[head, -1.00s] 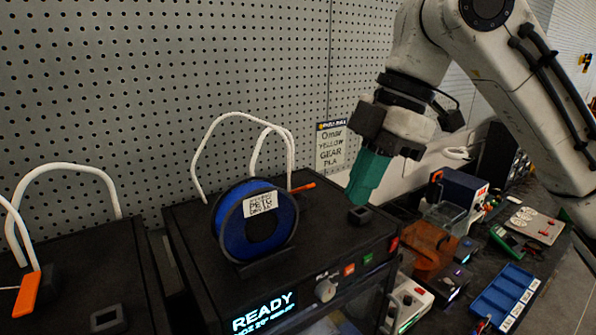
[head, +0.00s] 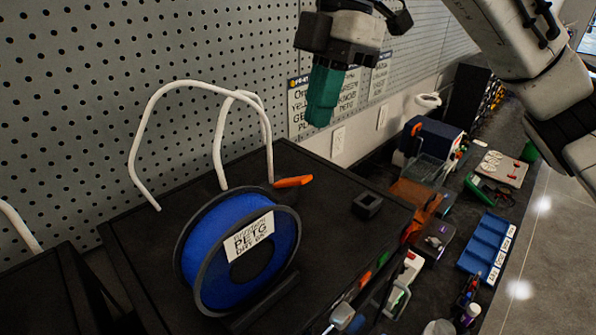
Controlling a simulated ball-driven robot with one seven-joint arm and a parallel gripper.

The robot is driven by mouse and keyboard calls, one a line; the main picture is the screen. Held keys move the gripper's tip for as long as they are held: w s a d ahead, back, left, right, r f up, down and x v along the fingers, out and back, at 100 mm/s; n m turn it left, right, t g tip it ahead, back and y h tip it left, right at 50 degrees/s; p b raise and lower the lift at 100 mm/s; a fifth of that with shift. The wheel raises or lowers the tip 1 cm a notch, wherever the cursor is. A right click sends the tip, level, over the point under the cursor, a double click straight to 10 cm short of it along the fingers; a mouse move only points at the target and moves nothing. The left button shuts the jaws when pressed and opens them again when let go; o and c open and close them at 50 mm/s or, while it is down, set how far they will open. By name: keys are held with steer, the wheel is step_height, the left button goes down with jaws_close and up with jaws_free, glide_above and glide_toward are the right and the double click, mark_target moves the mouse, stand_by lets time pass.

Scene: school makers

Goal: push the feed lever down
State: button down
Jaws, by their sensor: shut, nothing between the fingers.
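The feed lever, an orange handle (head: 293,181), sticks out to the right from behind the blue filament spool (head: 243,250) on top of the black printer (head: 330,200). It looks roughly level, tilted slightly up at its free end. My gripper (head: 318,120) has green fingers pointing down, shut and empty. In the picture it is above and a little right of the lever, clear of it. The lever's inner end is partly hidden behind the spool.
White tubes (head: 205,115) arch up behind the spool, left of my gripper. A small black square holder (head: 367,205) sits on the printer's right part. A pegboard wall (head: 60,100) stands behind. A blue tray (head: 487,247) and other items crowd the bench at right.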

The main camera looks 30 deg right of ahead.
mark_target(303, 177)
steer(key=shift+f, duration=0.15)
steer(key=b+x, duration=0.4)
steer(key=x, duration=0.2)
steer(key=shift+s+a+f+b, duration=0.1)
steer(key=shift+f+b, duration=0.25)
steer(key=shift+f, duration=0.05)
